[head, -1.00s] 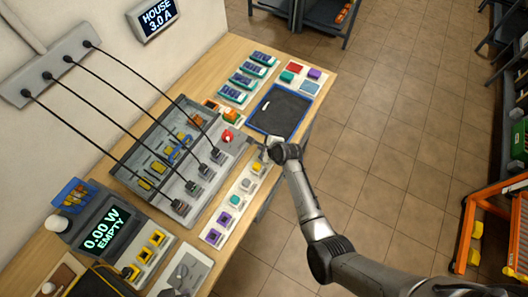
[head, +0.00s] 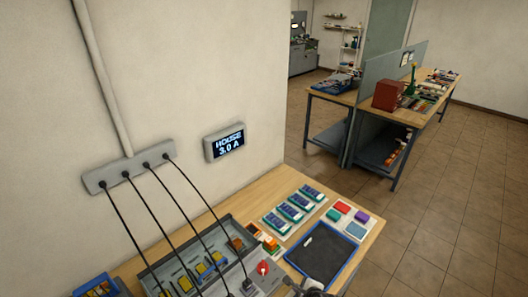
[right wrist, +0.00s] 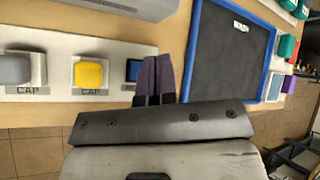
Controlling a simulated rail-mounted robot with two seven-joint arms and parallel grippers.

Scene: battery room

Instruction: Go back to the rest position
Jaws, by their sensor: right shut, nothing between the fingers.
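My right gripper (right wrist: 158,66) is shut and empty in the right wrist view. Its dark fingers lie together over the bench, between the blue-rimmed tray (right wrist: 269,50) and a small blue block (right wrist: 132,70). In the head view only a dark piece of my right arm shows at the bottom edge, just in front of the blue-rimmed tray (head: 323,254). My left gripper is in neither view now.
A yellow block (right wrist: 90,74) and a grey block (right wrist: 16,69) sit on a white strip marked CAP. A grey charging tray (head: 225,230) with black cables stands left of the blue-rimmed tray. A second workbench (head: 340,97) stands farther back. Open tiled floor (head: 440,190) lies right.

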